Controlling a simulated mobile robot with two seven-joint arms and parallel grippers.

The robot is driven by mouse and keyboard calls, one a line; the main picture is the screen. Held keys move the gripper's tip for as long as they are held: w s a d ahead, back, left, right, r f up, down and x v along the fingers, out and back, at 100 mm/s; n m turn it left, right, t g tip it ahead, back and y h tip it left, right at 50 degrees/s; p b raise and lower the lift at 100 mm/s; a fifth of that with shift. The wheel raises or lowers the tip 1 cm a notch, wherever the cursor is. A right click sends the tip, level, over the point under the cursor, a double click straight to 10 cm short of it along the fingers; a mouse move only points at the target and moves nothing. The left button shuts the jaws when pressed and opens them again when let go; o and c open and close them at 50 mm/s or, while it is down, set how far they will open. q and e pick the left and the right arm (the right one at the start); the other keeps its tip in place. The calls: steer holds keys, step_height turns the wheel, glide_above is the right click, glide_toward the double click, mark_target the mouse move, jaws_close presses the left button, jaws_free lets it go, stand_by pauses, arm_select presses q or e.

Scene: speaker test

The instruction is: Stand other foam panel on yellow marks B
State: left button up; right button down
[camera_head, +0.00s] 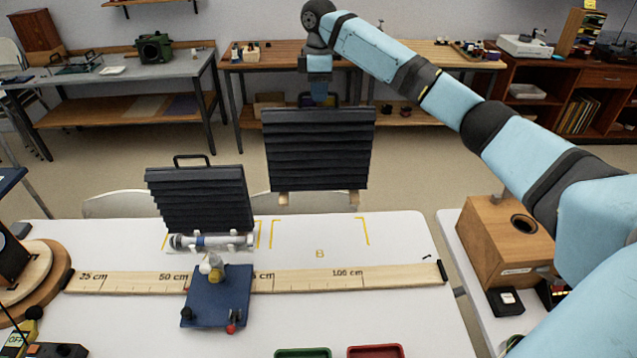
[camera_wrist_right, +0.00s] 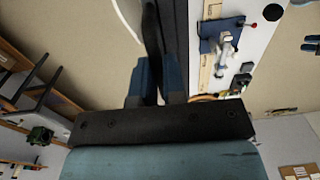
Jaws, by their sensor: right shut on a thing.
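A dark ridged foam panel (camera_head: 318,150) hangs upright in the air behind the marks B, its two wooden feet above the table's far edge. My right gripper (camera_head: 318,100) is shut on its top handle; in the right wrist view the blue fingers (camera_wrist_right: 158,85) close on the dark handle. The yellow marks B (camera_head: 320,252) lie bare on the white table. Another foam panel (camera_head: 200,200) with a black handle stands to their left, by other yellow marks partly hidden by it. My left gripper is not in view.
A blue board (camera_head: 217,297) with small fittings and a clear tube (camera_head: 212,241) stand in front of the left panel. A wooden ruler (camera_head: 330,279) crosses the table. Green (camera_head: 302,352) and red (camera_head: 375,351) trays lie at the front. A wooden box (camera_head: 505,240) stands right.

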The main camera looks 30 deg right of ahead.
mark_target(319, 151)
step_height(319, 151, down, 17)
steer(key=shift+w+f+p, duration=0.1)
steer(key=shift+f+p, duration=0.05)
steer(key=shift+p, duration=0.5)
steer(key=c, duration=1.2)
jaws_free()
